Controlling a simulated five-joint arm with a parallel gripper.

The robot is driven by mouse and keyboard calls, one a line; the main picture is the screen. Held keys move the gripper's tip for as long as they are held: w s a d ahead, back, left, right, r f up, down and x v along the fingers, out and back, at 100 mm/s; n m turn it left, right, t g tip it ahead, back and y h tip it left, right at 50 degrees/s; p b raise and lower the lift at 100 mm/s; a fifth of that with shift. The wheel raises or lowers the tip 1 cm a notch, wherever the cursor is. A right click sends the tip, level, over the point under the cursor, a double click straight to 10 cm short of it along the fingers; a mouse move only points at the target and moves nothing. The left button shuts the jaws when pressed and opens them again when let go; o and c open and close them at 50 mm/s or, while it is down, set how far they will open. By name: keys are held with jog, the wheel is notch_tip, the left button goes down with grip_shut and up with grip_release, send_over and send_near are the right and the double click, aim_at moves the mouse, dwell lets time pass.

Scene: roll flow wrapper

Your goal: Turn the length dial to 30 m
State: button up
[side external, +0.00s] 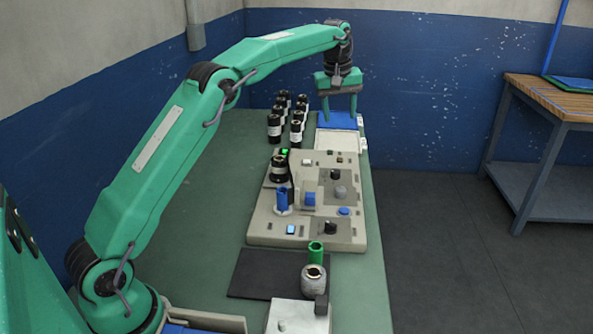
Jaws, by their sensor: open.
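A beige control panel (262,228) lies on the green bench. It carries a black knob (336,174) near its far right, a grey knob (340,191) just in front of it, and another black knob (330,228) near the front right. I cannot tell which knob is the length dial, and no scale or setting can be read. My gripper (340,117) points down with its fingers apart and nothing between them. It appears over the blue and white trays beyond the panel, away from the knobs.
Several dark bottles (274,128) stand behind the panel. A blue cylinder (283,198) and another bottle (278,170) stand on its left side. A black mat (262,275), a green cylinder (316,252) and a grey round part (314,279) are in front. The bench's left (205,225) is clear.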

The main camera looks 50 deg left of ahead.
jog(key=s+d+r+m, duration=0.2)
jog(key=s+d+r, duration=0.1)
jog(key=s+r, duration=0.3)
jog(key=shift+s+m+t, duration=0.3)
jog(key=shift+s+t, duration=0.1)
jog(key=shift+s, duration=0.25)
jog(key=shift+d+r, duration=0.1)
jog(key=shift+d, duration=0.05)
jog(key=s+d+r+m+t, duration=0.1)
jog(key=s+d+m, duration=0.1)
jog(key=s, duration=0.7)
jog(key=s+d+r+m, duration=0.1)
jog(key=s+d+m, duration=0.1)
jog(key=s, duration=0.6)
jog(key=s+d+f+m+t, duration=0.1)
jog(key=s+f+m, duration=0.1)
jog(key=s+f, duration=0.2)
jog(key=s+d+f+m, duration=0.1)
jog(key=s+f, duration=0.4)
jog(key=s, duration=0.6)
jog(key=shift+s+d+m+t, duration=0.3)
jog(key=shift+m+t, duration=0.1)
jog(key=shift+m, duration=0.4)
